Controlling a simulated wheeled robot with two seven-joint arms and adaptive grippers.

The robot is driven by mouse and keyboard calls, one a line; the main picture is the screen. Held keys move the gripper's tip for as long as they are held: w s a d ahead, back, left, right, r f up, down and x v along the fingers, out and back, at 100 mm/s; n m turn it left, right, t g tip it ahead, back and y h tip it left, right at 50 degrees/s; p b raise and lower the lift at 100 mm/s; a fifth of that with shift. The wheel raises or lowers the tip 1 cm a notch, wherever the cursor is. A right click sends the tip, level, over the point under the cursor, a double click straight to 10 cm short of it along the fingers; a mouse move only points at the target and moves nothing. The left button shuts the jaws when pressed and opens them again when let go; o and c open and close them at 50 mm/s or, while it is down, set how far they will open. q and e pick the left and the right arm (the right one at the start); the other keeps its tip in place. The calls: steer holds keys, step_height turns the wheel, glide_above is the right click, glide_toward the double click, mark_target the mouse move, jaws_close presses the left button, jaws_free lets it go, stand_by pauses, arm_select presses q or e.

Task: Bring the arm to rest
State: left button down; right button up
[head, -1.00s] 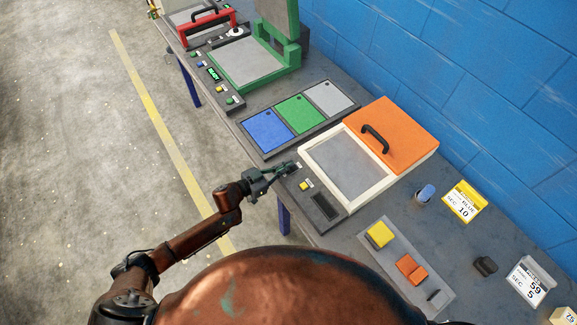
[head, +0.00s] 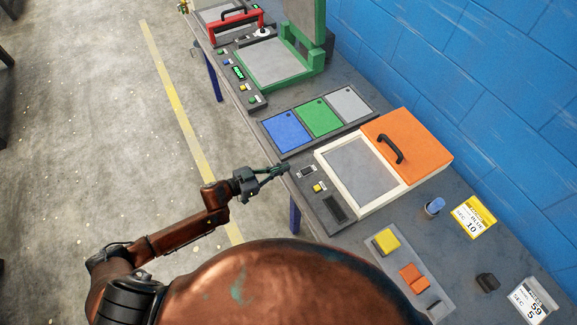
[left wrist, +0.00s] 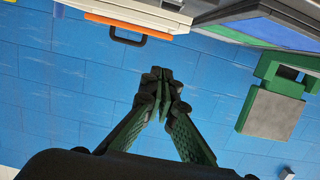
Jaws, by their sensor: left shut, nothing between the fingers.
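My left gripper (head: 282,169) is at the front edge of the bench, just left of the control panel of the orange-lidded mould (head: 405,150). Its fingers are shut and empty, and they also show shut in the left wrist view (left wrist: 162,85). The fingertips look close to the bench edge in the head view; I cannot tell whether they touch it. My left arm reaches in from the lower left, over the floor. My right gripper is not in view.

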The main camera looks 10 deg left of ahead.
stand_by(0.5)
arm_select(q)
steer(key=w+a+f+n+t+y, duration=0.1)
steer(key=a+f+n+y, duration=0.15)
steer(key=a+f, duration=0.6)
steer(key=w+a+f+n+t+y, duration=0.15)
steer(key=a+f+y, duration=0.3)
steer(key=f, duration=0.65)
steer(key=s+a+f+n+g+y, duration=0.1)
steer(key=s+a+f+y, duration=0.1)
steer(key=s+a+f, duration=0.4)
steer(key=s+a+f+n+g+y, duration=0.1)
steer(key=s+a+f+g, duration=0.15)
steer(key=f, duration=0.55)
steer(key=s+a+f+n+g+y, duration=0.1)
steer(key=s+a+f+g, duration=0.1)
steer(key=s+f, duration=0.65)
steer(key=s+a+f+n+g+y, duration=0.1)
steer(key=s+f, duration=0.4)
steer(key=s, duration=0.6)
steer(key=s+a+f+g+y, duration=0.1)
steer(key=s+a+f+g, duration=0.1)
steer(key=s+f, duration=0.65)
steer(key=s+d+f+n+g, duration=0.1)
steer(key=s+d+f+g, duration=0.1)
steer(key=s, duration=1.5)
steer(key=shift+s+d+g, duration=0.2)
steer(key=shift+d+g, duration=0.3)
steer(key=shift+d, duration=0.1)
